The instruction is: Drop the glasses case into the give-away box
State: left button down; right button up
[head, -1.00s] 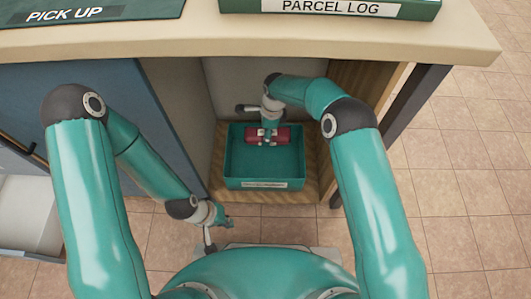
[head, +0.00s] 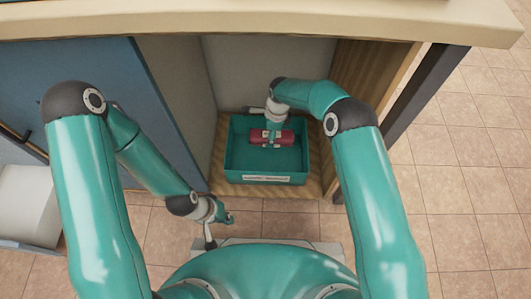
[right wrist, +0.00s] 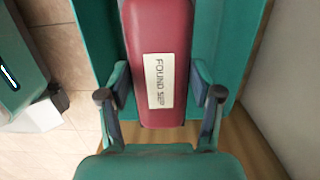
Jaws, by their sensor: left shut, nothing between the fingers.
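The glasses case is dark red with a pale label and lies crosswise inside the outline of the give-away box in the head view (head: 287,137). In the right wrist view the case (right wrist: 160,35) runs between the two fingers. My right gripper (head: 271,139) is over the box, its fingers on either side of the case and shut on it. Whether the case touches the box floor is hard to tell. The give-away box (head: 232,150) is teal and open-topped, with a label in front. My left gripper (head: 229,218) is shut and empty, left of and in front of the box.
The box stands on a wooden shelf (head: 240,188) under a cream counter (head: 270,14), between a grey side panel and a wooden panel (head: 362,85). A blue cabinet door (head: 90,80) is at left. Tiled floor (head: 460,180) is open at right.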

jog(key=o, duration=0.4)
jog(key=shift+c, duration=0.2)
jog(key=shift+r, duration=0.1)
notch_tip(320, 180, up, 12)
jog(key=d, duration=0.1)
jog(key=shift+d+f, duration=0.2)
dwell(0.4)
